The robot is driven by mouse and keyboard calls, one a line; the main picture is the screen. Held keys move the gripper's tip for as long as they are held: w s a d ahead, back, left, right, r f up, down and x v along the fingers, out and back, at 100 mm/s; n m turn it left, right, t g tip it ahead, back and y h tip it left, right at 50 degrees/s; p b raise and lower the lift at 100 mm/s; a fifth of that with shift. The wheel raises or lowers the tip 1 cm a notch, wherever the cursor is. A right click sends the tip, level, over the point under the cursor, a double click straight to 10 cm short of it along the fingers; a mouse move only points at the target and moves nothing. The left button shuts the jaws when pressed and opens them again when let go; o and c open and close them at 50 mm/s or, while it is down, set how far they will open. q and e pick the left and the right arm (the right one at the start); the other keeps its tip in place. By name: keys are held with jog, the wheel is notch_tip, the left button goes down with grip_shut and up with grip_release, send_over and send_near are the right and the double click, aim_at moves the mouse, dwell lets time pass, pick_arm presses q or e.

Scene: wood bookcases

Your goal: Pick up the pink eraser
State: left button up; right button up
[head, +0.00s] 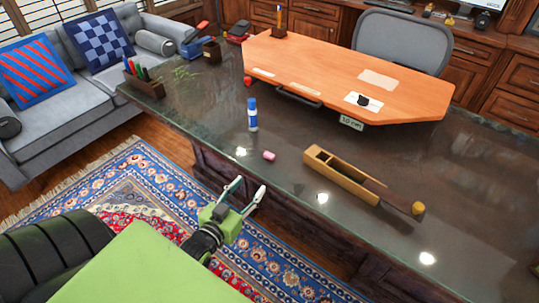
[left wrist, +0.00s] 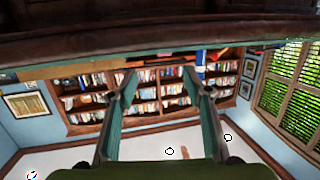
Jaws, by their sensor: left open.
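The pink eraser (head: 269,156) is a small block lying on the dark glossy desk top (head: 215,115), close to its front edge, in the head view. My left gripper (head: 247,192) is open and empty, in front of the desk's edge and a little nearer than the eraser. In the left wrist view, its two fingers (left wrist: 160,85) stand apart with nothing between them. My right gripper is not in view.
A blue and white glue stick (head: 252,114) stands behind the eraser. An open wooden pencil box (head: 345,178) lies to its right. An orange board (head: 335,70) stands farther back. The desk's dark edge (left wrist: 160,45) crosses the top of the wrist view.

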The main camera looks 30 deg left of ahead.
pick_arm(q)
send_near(268, 156)
jog(key=w, duration=0.1)
jog(key=w+f, duration=0.1)
jog(key=w, duration=0.1)
jog(key=shift+d+f, duration=0.1)
jog(key=shift+f, duration=0.15)
jog(key=x, duration=0.3)
jog(key=r+p+x, duration=0.1)
jog(key=shift+w+a+f, duration=0.1)
jog(key=shift+w+a, duration=0.25)
jog(key=shift+w, duration=0.05)
jog(key=shift+w+f, duration=0.1)
jog(key=shift+w, duration=0.3)
jog(key=c, duration=0.9)
